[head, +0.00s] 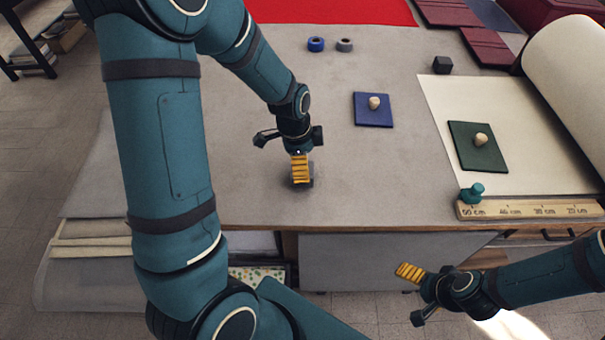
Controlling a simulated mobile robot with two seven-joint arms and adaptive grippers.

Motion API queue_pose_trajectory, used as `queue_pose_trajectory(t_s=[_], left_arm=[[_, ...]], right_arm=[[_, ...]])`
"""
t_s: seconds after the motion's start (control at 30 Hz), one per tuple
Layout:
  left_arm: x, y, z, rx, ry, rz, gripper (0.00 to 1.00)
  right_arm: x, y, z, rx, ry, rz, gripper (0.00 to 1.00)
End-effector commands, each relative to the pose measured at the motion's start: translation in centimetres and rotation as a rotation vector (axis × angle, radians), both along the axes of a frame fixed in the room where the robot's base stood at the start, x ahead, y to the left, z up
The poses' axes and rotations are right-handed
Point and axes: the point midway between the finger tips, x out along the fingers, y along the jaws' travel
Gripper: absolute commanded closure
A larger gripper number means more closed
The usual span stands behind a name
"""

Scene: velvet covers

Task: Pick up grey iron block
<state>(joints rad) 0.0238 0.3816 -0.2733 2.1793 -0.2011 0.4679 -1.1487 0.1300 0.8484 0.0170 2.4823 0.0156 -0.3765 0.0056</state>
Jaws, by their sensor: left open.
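My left gripper (300,170) points down at the grey tabletop left of centre, open, with a yellow ribbed finger pad facing me. A small dark grey shape (309,183) shows behind and below this pad, mostly hidden; it may be a grey block, but I cannot tell whether the gripper touches it. A dark grey cube (442,65) sits farther back, at the edge of the cream sheet, apart from both grippers. My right gripper (419,293) is in front of the table's front edge, fingers spread and empty.
A blue board (373,117) and a green board (470,155) with pale knobs lie to the right. A teal knob (472,191) stands by a wooden ruler (530,209). Blue (316,44) and grey (344,45) rolls stand near red cloth (330,10). A cream roll (570,75) lies right.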

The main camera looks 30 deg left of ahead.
Motion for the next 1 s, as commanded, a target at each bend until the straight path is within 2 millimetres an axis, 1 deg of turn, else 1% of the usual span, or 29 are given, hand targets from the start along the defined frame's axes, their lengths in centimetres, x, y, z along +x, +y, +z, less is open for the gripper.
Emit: queue_pose_trajectory(t_s=[0.17,0.3,0.43,0.57,0.77,0.8,0.87,0.9,0.97,1.0], left_arm=[[0.0,0.1,-1.2,0.000,0.002,0.001,0.00],[0.0,0.4,-3.3,0.000,0.005,0.001,0.00],[0.2,0.2,-4.9,0.000,0.002,0.000,0.00],[0.3,0.1,-5.6,0.000,0.000,0.000,0.00],[0.3,0.1,-5.6,0.001,-0.001,0.000,0.00],[0.3,0.1,-5.6,0.001,-0.001,0.000,0.07],[0.3,0.1,-5.6,0.000,0.000,0.000,0.28],[0.3,0.1,-5.6,0.000,0.000,0.000,0.42],[0.3,0.1,-5.6,0.000,0.000,0.000,0.63],[0.3,0.1,-5.6,0.001,-0.001,0.000,0.77]], right_arm=[[0.0,0.0,-0.2,0.000,0.000,0.000,0.11],[0.0,0.0,-0.4,-0.001,0.000,0.000,0.11],[0.0,0.0,-0.7,-0.001,0.000,0.000,0.11],[0.0,0.0,-0.7,-0.001,0.000,0.000,0.11],[0.0,0.0,-0.7,-0.001,0.000,0.001,0.11],[0.0,0.0,-0.7,-0.001,0.000,0.001,0.11],[0.0,0.0,-0.7,-0.001,0.001,0.001,0.11],[0.0,0.0,-0.7,-0.001,0.000,0.001,0.11],[0.0,0.0,-0.7,-0.001,0.001,0.001,0.11],[0.0,0.0,-0.7,-0.001,0.001,0.001,0.11]])
